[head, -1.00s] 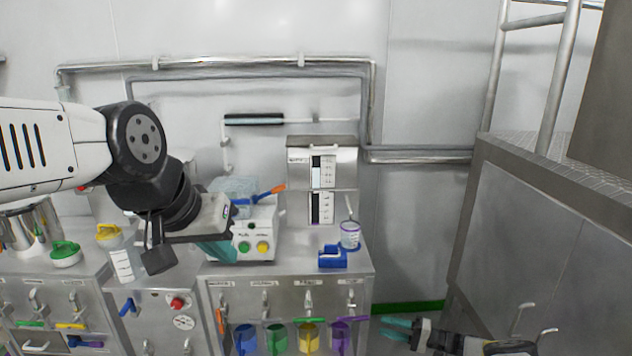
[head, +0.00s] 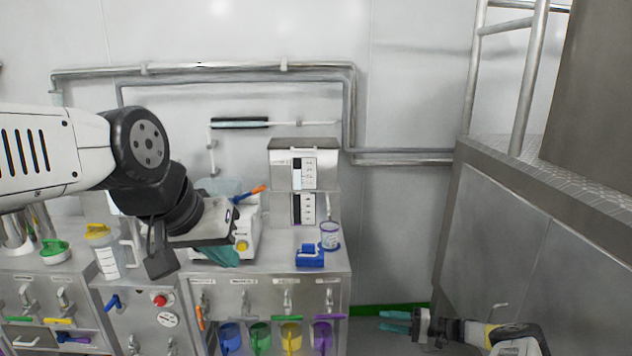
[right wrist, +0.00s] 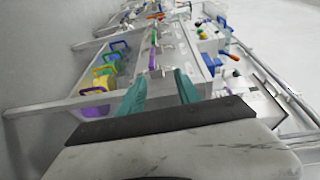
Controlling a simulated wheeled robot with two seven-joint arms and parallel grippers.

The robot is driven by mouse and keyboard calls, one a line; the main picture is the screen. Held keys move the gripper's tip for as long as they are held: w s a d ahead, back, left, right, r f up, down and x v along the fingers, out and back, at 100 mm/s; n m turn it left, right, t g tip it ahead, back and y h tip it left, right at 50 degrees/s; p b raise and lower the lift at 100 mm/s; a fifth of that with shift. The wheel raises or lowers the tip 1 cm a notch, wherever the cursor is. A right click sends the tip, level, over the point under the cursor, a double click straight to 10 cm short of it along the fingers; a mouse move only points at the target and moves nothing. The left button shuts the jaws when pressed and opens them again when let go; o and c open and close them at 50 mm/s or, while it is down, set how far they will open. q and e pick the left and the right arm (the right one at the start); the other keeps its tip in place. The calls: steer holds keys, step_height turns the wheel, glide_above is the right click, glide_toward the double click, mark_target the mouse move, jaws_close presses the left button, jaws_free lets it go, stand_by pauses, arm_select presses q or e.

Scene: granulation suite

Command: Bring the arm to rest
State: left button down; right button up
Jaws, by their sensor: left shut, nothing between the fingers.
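My left arm comes in from the left in the head view, over the steel bench. My left gripper (head: 222,256) points down and right in front of the white device (head: 247,228), partly hidden by its own wrist; its teal fingers are shut and hold nothing. My right gripper (head: 395,322) is low at the right, in front of the wall and apart from the bench. In the right wrist view its two teal fingers (right wrist: 163,92) stand apart, with nothing between them.
The bench carries a blue holder (head: 310,257), a white cup (head: 329,236), a yellow-lidged jug (head: 104,252) and a green-lidded pot (head: 55,252). Coloured buckets (head: 291,336) hang on its front. A large steel platform (head: 540,240) stands at the right. Floor lies between it and the bench.

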steer(key=w+a+r+n+g+h, duration=0.1)
steer(key=a+r+n+g+h, duration=0.15)
steer(key=r, duration=0.55)
steer(key=w+a+r+n+g+h, duration=0.1)
steer(key=a+r+n+g+h, duration=0.2)
steer(key=r, duration=0.5)
steer(key=s+a+r+h, duration=0.2)
steer(key=s+r+h, duration=0.15)
steer(key=r, duration=0.55)
steer(key=s+a+r+h, duration=0.2)
steer(key=s+a+r, duration=0.15)
steer(key=r, duration=0.55)
steer(key=s+r+t+h, duration=0.3)
steer(key=s+r, duration=0.9)
steer(key=s+r+m+t, duration=0.1)
steer(key=s+t, duration=0.1)
steer(key=s, duration=0.5)
steer(key=s+d+r+m+t, duration=0.1)
steer(key=s+t, duration=0.1)
steer(key=s, duration=0.6)
steer(key=shift+d+r+h, duration=0.3)
steer(key=shift+r, duration=0.1)
